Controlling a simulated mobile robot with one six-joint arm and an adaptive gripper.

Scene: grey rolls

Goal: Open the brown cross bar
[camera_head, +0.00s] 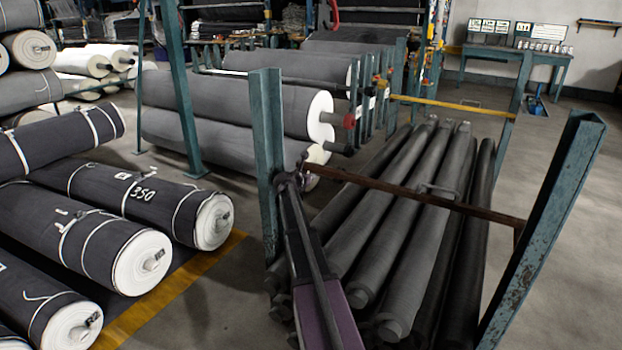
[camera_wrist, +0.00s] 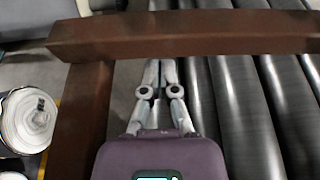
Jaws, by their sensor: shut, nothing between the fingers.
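The brown cross bar (camera_head: 420,197) spans between two worn teal posts, the left post (camera_head: 266,150) and the right post (camera_head: 545,225), above a stack of long dark rolls (camera_head: 425,260). In the wrist view the bar (camera_wrist: 220,35) runs across the top, and a second brown piece (camera_wrist: 85,120) runs down from its left part. My gripper (camera_head: 303,166) is at the bar's left end, beside the left post. In the wrist view my gripper (camera_wrist: 160,72) is shut and empty, with its fingertips at the bar's lower edge. I cannot tell whether they touch it.
A yellow bar (camera_head: 450,106) crosses the far end of the dark rolls. Wrapped rolls (camera_head: 110,235) lie on the left, and large grey rolls (camera_head: 235,100) sit on a rack behind. The floor (camera_head: 570,290) right of the right post is clear.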

